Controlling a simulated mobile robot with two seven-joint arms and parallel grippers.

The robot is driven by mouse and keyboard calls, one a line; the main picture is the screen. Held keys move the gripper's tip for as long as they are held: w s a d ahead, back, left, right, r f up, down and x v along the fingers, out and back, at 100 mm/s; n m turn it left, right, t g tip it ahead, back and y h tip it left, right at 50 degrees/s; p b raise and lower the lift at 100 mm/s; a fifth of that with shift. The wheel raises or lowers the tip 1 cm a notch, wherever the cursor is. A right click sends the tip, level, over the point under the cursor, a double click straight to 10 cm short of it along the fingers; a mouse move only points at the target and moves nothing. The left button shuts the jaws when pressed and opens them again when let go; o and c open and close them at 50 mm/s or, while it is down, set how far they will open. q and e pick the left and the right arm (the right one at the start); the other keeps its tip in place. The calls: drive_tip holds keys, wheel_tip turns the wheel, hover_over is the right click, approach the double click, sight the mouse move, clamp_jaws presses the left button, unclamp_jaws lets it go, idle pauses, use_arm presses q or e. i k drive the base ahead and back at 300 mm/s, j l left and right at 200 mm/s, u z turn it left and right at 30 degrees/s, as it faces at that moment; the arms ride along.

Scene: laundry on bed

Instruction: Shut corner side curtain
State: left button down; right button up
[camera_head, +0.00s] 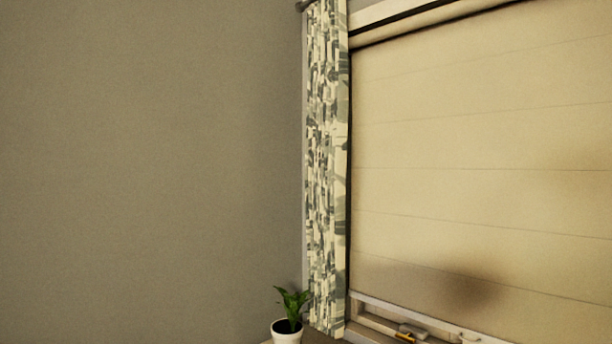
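A patterned grey, green and cream curtain (327,170) hangs gathered in a narrow strip near the room corner, at the left edge of the window. Its top reaches the end of a curtain rod (303,5), of which only a small piece shows. To its right, a beige blind (480,150) with horizontal seams covers most of the window. Neither of my grippers shows in the head view.
A small green plant in a white pot (287,331) stands at the foot of the curtain, on its left. A window sill and frame (400,318) with a brass-coloured latch (411,332) run below the blind. A bare grey wall (150,170) fills the left half.

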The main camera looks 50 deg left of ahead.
sight(342, 133)
drive_tip(key=u, duration=1.35)
drive_tip(key=i+j, duration=0.8)
drive_tip(key=i+l+z, duration=0.05)
drive_tip(key=i, duration=0.05)
